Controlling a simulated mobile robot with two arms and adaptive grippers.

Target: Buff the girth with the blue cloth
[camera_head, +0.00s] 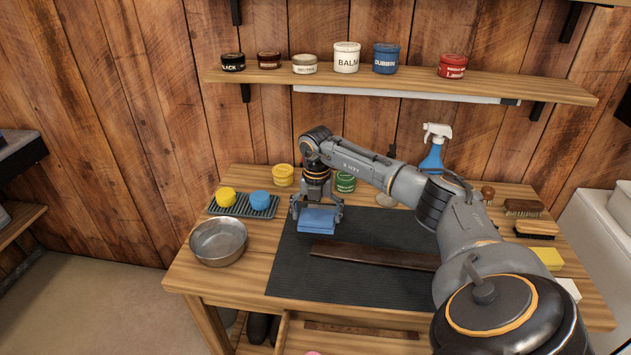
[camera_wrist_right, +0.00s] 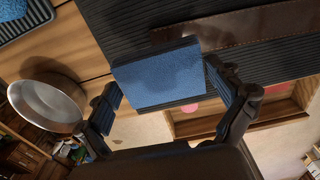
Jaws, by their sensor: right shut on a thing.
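The blue cloth (camera_head: 317,219) is a folded block held between the fingers of my right gripper (camera_head: 316,212), above the left part of the dark mat. In the right wrist view the cloth (camera_wrist_right: 158,78) sits between the two fingers of the gripper (camera_wrist_right: 172,108). The girth (camera_head: 372,254) is a long dark brown strap lying across the mat, to the right of and nearer than the cloth. The girth also shows in the right wrist view (camera_wrist_right: 245,27); its right end in the head view is hidden by my right arm. My left gripper is out of view.
A ribbed dark mat (camera_head: 290,268) covers the bench middle. A metal bowl (camera_head: 218,243) and a tray (camera_head: 232,209) with yellow and blue sponges stand left. Tins (camera_head: 283,175), a spray bottle (camera_head: 432,150) and brushes (camera_head: 524,207) line the back and right. A drawer (camera_head: 345,335) stands open in front.

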